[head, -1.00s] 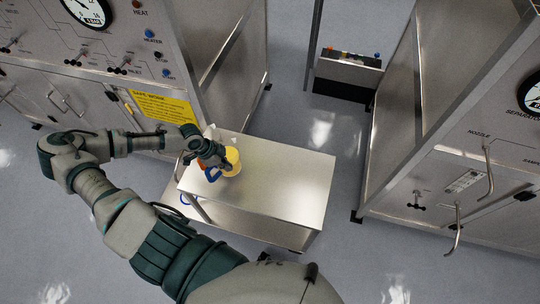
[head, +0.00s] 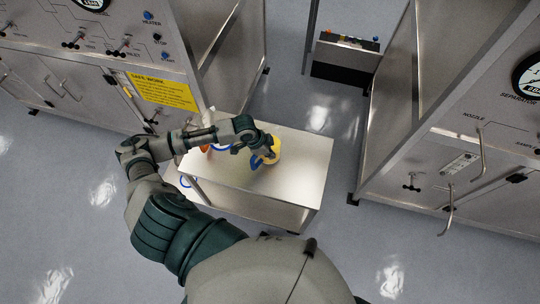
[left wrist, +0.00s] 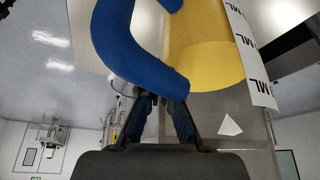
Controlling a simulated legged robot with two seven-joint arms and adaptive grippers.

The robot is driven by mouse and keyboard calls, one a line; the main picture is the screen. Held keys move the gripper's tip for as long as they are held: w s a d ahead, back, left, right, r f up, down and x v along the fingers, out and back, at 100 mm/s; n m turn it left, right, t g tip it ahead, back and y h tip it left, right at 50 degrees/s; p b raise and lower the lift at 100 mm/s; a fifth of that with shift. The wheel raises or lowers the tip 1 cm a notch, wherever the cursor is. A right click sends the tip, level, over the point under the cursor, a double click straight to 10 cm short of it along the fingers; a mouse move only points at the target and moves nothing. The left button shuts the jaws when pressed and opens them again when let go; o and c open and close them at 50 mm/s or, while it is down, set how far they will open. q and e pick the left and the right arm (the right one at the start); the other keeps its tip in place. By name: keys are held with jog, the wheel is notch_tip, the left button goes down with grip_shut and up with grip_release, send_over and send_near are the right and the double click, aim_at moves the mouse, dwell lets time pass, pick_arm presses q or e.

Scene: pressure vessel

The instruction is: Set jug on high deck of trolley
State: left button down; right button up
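The yellow jug (head: 272,151) with its blue handle (head: 257,161) is over the high deck of the trolley (head: 300,165), left of its middle. Whether its base touches the deck cannot be told. My left gripper (head: 262,150) reaches it from the left and is at the handle. In the left wrist view the blue handle (left wrist: 135,50) crosses in front of the fingertips (left wrist: 162,108), with the yellow body (left wrist: 205,50) beyond; the fingers look closed around the handle. My right gripper is in neither view.
An orange item (head: 204,148) is at the deck's left end, partly hidden by my arm. A blue curved item (head: 186,182) shows low at the trolley's left. Panelled cabinets stand left and right (head: 440,180). The deck's right half is clear.

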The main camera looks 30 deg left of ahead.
pick_arm(q)
jog(key=shift+a+f, duration=0.2)
jog(key=shift+f, duration=1.05)
jog(key=c, duration=1.3)
grip_release()
jog(key=shift+d, duration=0.2)
jog(key=shift+d+r, duration=0.1)
jog(key=v, duration=1.2)
jog(key=shift+w, duration=0.1)
